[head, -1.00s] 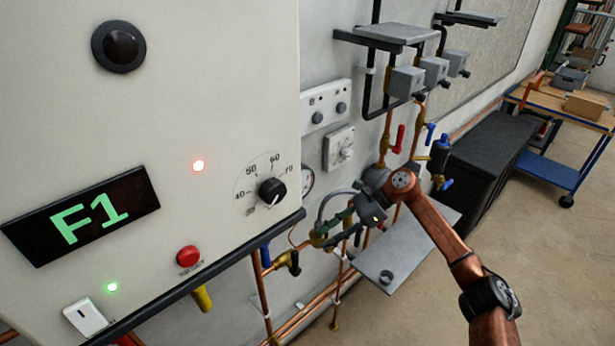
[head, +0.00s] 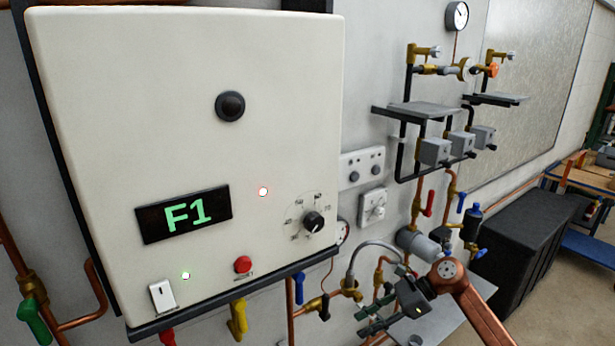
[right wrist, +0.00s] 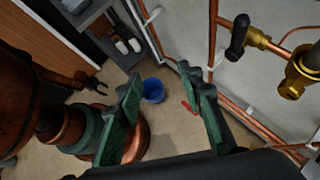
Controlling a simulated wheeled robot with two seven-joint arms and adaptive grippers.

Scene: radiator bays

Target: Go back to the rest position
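My right gripper (head: 384,315) is at the lower right of the head view, in front of the pipework below the white boiler unit (head: 180,120). In the right wrist view its two green-padded fingers (right wrist: 165,118) stand wide apart with nothing between them. Beyond them I see the floor. The right arm, copper coloured, reaches in from the lower right corner of the head view. My left gripper does not show in the head view.
A braided hose (head: 372,246) and brass valves are close to the right gripper. A grey shelf (head: 440,328) lies below it. A black chest (head: 522,235) stands at the right. A blue bucket (right wrist: 153,90) stands on the floor in the wrist view.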

